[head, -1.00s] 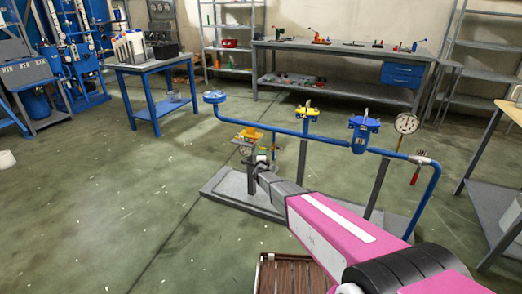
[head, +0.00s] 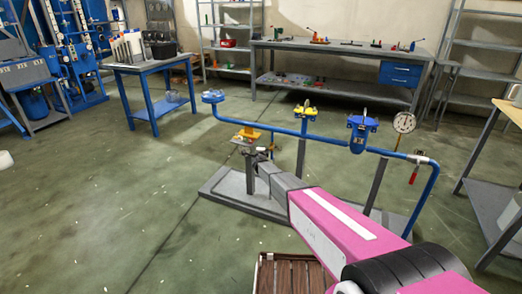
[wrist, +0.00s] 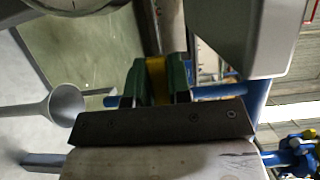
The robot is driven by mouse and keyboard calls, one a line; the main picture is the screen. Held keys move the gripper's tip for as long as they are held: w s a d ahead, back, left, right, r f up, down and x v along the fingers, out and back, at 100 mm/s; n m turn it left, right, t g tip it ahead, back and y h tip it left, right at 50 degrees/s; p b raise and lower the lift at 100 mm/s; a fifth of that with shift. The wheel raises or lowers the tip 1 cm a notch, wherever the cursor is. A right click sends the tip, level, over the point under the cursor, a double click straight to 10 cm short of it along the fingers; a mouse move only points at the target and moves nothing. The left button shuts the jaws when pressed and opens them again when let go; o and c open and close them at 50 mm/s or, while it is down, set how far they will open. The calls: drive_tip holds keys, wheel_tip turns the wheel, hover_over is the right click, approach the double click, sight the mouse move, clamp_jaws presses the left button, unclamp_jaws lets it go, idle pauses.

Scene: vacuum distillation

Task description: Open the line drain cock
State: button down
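The line drain cock seems to be the small cock hanging below the blue pipe (head: 243,123), left of the middle in the head view. My arm hides most of it there. In the wrist view a yellow handle (wrist: 157,80) sits between the green fingers of my gripper (wrist: 156,92). The fingers lie close against both sides of it, with no clear gap. The rest of the cock is hidden behind my gripper.
The stand has a grey base plate (head: 226,190). The pipe carries a yellow-topped fitting (head: 304,112), a blue filter body (head: 358,138), a gauge (head: 404,122) and a red handle (head: 414,173). A slatted wooden crate (head: 290,274) is in front.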

drive_tip(key=shift+f, duration=0.15)
drive_tip(key=n, duration=0.1)
drive_tip(key=f+n+g, duration=0.1)
drive_tip(key=n, duration=0.1)
drive_tip(key=shift+d+f+h, duration=0.15)
drive_tip(key=shift+f+h, duration=0.1)
drive_tip(key=shift+h, duration=0.15)
drive_tip(key=shift+s+d+f+n+g+h, duration=0.3)
drive_tip(key=shift+d+f+n+g+h, duration=0.4)
drive_tip(key=shift+n, duration=0.95)
drive_tip(key=shift+s+d+f+n+g+h, duration=0.25)
drive_tip(key=shift+d+f+n+g+h, duration=0.35)
drive_tip(key=shift+n, duration=1)
drive_tip(key=shift+s+d+f+n+g+h, duration=0.4)
drive_tip(key=shift+d+n+g+h, duration=0.45)
drive_tip(key=shift+n, duration=0.8)
drive_tip(key=c, duration=1)
unclamp_jaws()
drive_tip(key=shift+c, duration=0.2)
drive_tip(key=shift+w, duration=0.1)
